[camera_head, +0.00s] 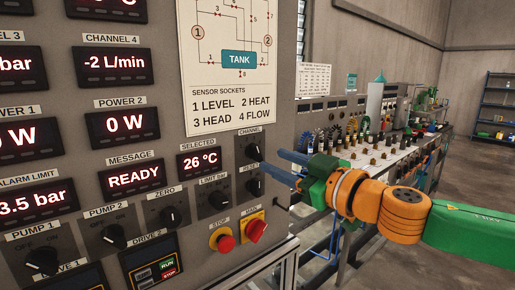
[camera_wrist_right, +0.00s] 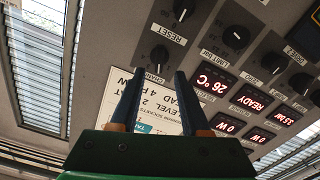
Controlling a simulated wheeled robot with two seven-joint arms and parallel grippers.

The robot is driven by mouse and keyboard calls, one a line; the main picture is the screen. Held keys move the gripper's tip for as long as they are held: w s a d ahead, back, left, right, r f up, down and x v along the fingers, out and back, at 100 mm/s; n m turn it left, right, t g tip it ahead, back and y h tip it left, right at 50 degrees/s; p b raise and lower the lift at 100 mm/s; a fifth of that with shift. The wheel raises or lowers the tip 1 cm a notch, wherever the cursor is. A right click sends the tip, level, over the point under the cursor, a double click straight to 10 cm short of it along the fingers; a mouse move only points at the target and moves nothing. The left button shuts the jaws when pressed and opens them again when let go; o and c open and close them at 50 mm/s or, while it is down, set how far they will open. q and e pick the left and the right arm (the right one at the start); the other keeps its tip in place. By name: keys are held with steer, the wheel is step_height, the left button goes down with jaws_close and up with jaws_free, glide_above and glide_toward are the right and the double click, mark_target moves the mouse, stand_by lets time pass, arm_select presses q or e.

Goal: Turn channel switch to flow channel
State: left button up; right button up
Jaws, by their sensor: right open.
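The channel switch (camera_head: 253,152) is a round black knob under the CHANNEL label at the panel's right edge. In the right wrist view, which is upside down, the channel switch (camera_wrist_right: 160,58) shows just beyond and between the fingertips. My right gripper (camera_head: 272,160) is open and empty, its blue fingers pointing at the panel a little right of the switch. In the wrist view the right gripper (camera_wrist_right: 159,73) appears apart from the knob. The selected display (camera_head: 204,159) reads 26 °C. The FLOW position marking is too small to read. My left gripper is not in view.
The reset knob (camera_head: 255,187) sits directly below the channel switch. The limit bar knob (camera_head: 218,199), red stop button (camera_head: 225,242) and red main switch (camera_head: 256,230) are nearby. A sensor chart (camera_head: 232,105) names 4 FLOW. A bench (camera_head: 380,155) with equipment stands behind my right arm.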

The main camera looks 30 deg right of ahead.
mark_target(259, 154)
steer(key=w+p, duration=0.4)
steer(key=w, duration=0.1)
steer(key=shift+a+r, duration=0.2)
steer(key=shift+w+f, duration=0.1)
steer(key=shift+w, duration=0.05)
steer(key=shift+w+p, duration=0.2)
steer(key=shift+p, duration=0.35)
steer(key=shift+w+f, duration=0.15)
steer(key=shift+w, duration=0.15)
steer(key=shift+d+f, duration=0.1)
jaws_close()
stand_by(0.4)
